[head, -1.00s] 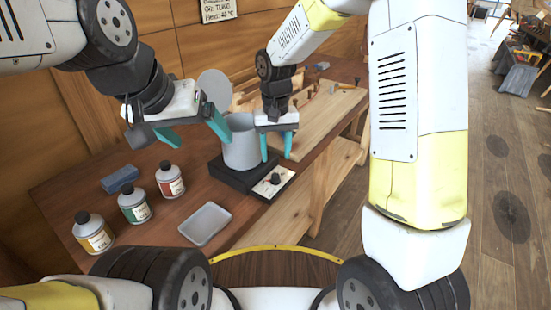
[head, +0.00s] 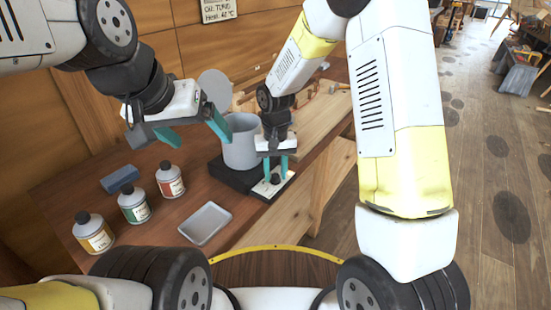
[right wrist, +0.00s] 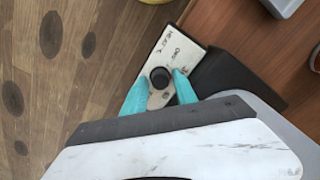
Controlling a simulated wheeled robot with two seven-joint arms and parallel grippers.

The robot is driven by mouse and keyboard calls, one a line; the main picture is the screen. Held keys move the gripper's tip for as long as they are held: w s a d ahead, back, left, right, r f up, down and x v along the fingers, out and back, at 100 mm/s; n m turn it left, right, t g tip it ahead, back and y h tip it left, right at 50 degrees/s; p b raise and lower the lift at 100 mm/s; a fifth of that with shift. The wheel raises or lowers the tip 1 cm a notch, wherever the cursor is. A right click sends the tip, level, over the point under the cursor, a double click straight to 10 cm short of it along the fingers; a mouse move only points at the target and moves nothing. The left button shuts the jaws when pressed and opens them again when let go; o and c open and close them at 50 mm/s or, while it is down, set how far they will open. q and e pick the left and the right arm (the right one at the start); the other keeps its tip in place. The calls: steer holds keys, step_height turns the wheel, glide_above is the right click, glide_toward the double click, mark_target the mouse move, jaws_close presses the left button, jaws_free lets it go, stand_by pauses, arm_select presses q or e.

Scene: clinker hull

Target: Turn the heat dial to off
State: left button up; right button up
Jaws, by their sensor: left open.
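The heat dial (head: 275,179) is a black knob on a pale panel (head: 286,186) at the front of a black heater base (head: 236,176). A grey pot (head: 240,150) stands on the base. My right gripper (head: 276,172) points down at the dial with its teal fingers apart, one on each side of the knob. In the right wrist view the knob (right wrist: 159,77) lies between the open fingertips (right wrist: 158,82); I cannot tell if they touch it. The panel there bears "HEAT" and other small lettering. My left gripper (head: 192,132) is open and empty, left of the pot.
Several labelled bottles, one with a red label (head: 171,181), and a blue block (head: 120,179) stand at the left. A pale tray (head: 205,223) lies in front of the heater. A round grey disc (head: 215,88) is behind the pot. The bench edge lies just right of the panel.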

jaws_close()
steer(key=shift+n, duration=0.3)
steer(key=n, duration=0.5)
steer(key=shift+n, duration=0.3)
steer(key=n, duration=0.5)
steer(key=shift+n, duration=0.3)
steer(key=shift+o, duration=2.1)
jaws_free()
